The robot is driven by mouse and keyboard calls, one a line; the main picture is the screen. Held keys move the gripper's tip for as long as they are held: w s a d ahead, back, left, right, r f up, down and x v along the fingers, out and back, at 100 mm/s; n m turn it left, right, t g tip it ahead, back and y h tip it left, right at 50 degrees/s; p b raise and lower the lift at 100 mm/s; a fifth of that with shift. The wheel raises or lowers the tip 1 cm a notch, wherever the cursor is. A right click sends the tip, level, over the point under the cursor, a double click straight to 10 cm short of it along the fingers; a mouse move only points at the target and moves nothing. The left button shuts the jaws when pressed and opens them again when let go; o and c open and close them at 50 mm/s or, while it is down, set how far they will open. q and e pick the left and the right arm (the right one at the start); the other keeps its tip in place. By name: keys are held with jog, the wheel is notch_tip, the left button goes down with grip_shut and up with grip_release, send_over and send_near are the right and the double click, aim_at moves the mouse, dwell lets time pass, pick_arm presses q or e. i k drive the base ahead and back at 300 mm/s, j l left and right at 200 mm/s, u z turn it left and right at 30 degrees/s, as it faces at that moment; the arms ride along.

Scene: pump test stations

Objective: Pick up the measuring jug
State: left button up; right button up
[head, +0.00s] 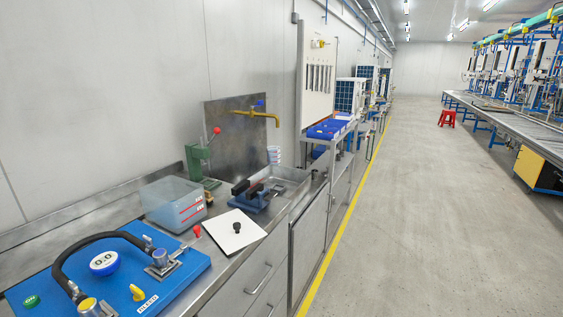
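A small pale, translucent vessel with coloured marks, which looks like the measuring jug (273,155), stands upright at the far edge of the sink, near the wall panel and below the yellow tap. It is small in the picture, and its handle cannot be made out. Neither of my grippers is in view.
A steel sink (291,176) has a blue vise (250,197) in front of it. A clear tank (174,204) with red marks, a green press (198,160), a white board (234,232) and a blue gauge panel (128,262) occupy the bench.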

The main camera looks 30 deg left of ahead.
aim_at(273, 152)
jog(key=i+l, duration=0.1)
jog(key=i, duration=2.7)
